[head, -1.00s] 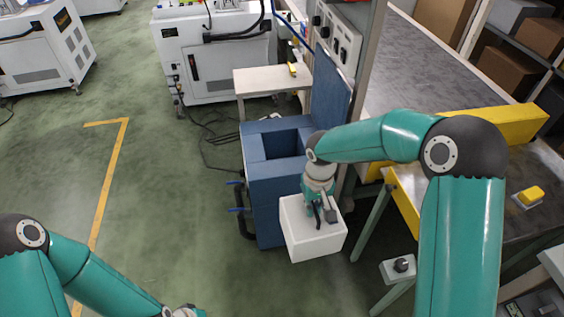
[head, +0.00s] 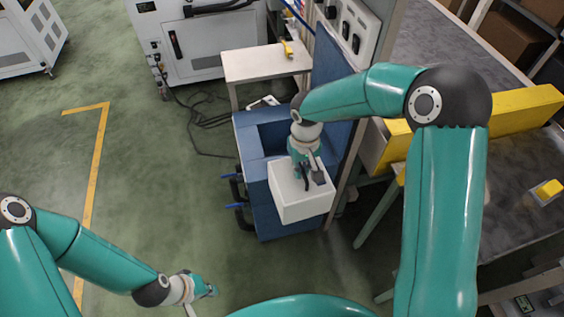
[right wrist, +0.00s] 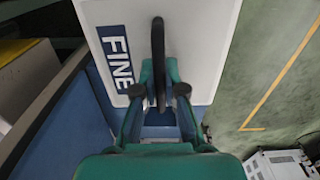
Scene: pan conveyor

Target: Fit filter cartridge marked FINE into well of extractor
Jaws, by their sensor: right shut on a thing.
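The filter cartridge (head: 303,203) is a white box with a dark bar handle; its blue label reads FINE in the right wrist view (right wrist: 182,30). My right gripper (head: 309,178) is shut on the handle (right wrist: 158,65) and holds the cartridge over the near part of the blue extractor (head: 252,180). The extractor's square well (head: 275,137) is open at the top, just beyond the cartridge, and its near part is hidden by cartridge and arm. A blue lid stands up behind it at the right. My left gripper (head: 207,290) is low at the bottom, away from the extractor; its fingers are too small to judge.
A small pale table (head: 262,62) with a yellow item stands behind the extractor. A control panel post (head: 352,30) and a grey conveyor with a yellow guard (head: 530,105) are at the right. Green floor is free on the left.

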